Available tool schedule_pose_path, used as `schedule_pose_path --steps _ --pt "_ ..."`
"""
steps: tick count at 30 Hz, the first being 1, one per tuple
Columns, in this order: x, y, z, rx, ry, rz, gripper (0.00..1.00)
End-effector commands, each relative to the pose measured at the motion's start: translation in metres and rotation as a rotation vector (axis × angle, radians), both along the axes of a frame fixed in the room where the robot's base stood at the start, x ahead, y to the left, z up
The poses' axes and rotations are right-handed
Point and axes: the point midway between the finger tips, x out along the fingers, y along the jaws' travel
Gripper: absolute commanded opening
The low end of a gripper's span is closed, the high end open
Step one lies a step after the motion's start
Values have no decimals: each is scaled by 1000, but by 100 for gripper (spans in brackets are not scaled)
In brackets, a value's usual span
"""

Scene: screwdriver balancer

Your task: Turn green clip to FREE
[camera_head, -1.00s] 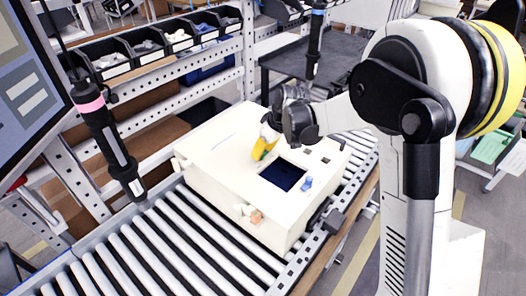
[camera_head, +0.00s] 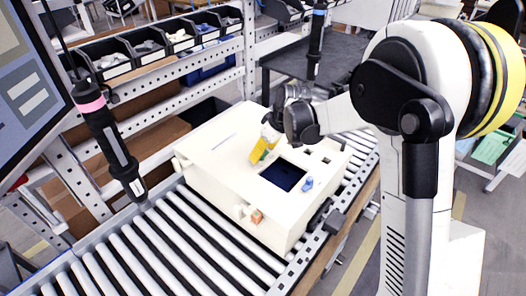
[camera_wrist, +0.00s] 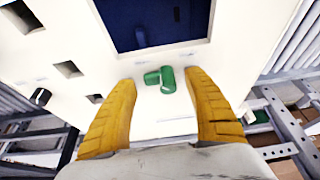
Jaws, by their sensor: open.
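The green clip (camera_wrist: 160,79) sits on the top face of the white box (camera_head: 215,165), by the edge of a dark rectangular window. In the wrist view it shows as two short green pieces, one upright and one lying sideways. My gripper (camera_wrist: 160,88) is open, with one yellow finger on each side of the clip and visible gaps between. I cannot tell how high the fingertips are over the box face. In the head view, my gripper (camera_head: 260,155) is over the box, left of the window, and mostly hides the clip.
The dark window (camera_head: 283,175) lies beside my gripper. A blue clip (camera_head: 307,184) is at its right, and an orange part (camera_head: 256,216) is on the box's front side. The box rests on a roller conveyor (camera_head: 165,245). A hanging black tool (camera_head: 108,145) is at left.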

Motion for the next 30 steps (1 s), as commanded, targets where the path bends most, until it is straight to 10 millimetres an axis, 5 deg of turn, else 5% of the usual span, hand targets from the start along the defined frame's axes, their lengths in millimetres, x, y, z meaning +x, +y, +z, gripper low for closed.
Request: schedule_pose_path --steps 5,18,30 --pt "-4 -5 15 0 0 -2 60" --pt "-28 -30 97 0 0 0 60" --pt "-32 -33 111 0 0 1 60"
